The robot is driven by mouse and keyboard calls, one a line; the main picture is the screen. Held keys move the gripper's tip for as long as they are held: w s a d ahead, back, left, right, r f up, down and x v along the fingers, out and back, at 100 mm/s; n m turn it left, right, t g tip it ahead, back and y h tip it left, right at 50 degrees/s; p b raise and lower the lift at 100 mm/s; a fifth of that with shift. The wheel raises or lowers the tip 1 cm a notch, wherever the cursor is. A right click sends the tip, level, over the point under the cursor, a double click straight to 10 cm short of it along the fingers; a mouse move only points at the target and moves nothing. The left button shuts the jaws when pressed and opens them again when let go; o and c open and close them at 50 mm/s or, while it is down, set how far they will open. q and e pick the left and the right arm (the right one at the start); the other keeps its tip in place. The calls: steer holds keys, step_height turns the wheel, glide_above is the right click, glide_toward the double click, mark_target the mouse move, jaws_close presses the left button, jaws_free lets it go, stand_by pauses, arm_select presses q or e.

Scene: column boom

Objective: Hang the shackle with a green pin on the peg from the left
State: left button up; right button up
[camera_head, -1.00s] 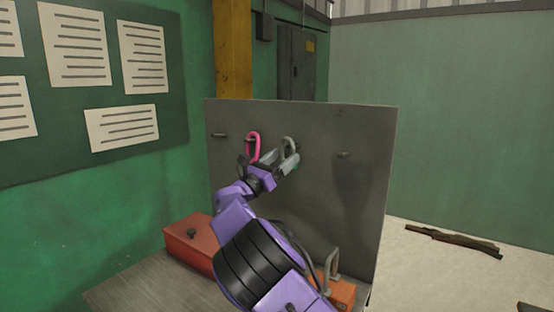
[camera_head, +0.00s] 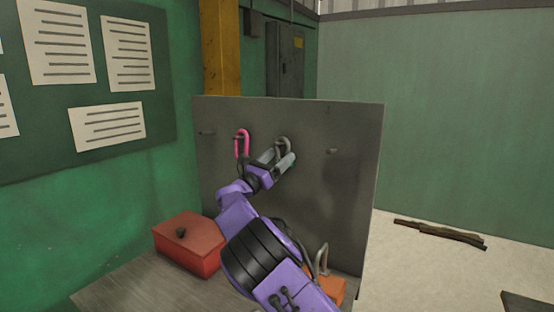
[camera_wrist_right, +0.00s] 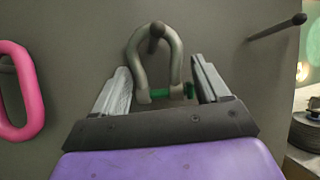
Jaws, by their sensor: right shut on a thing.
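The grey shackle with a green pin (camera_wrist_right: 175,60) is between the two fingers of my right gripper (camera_wrist_right: 162,85), bow upward. It also shows in the head view (camera_head: 284,144), in front of the grey upright panel (camera_head: 350,190). The dark end of a peg (camera_wrist_right: 155,44) shows inside the bow in the right wrist view; whether the bow bears on it, I cannot tell. My right gripper (camera_head: 279,158) is shut on the shackle. My left gripper is not in view.
A pink link (camera_head: 242,143) hangs just left of the shackle and also shows in the right wrist view (camera_wrist_right: 30,95). A red box (camera_head: 190,248) and an orange object (camera_head: 334,287) stand on the table (camera_head: 125,290) before the panel.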

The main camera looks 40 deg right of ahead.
stand_by(0.3)
steer(key=o, duration=1.2)
steer(key=shift+r, duration=0.1)
steer(key=b+v, duration=0.4)
steer(key=v, duration=0.6)
steer(key=shift+a, duration=0.25)
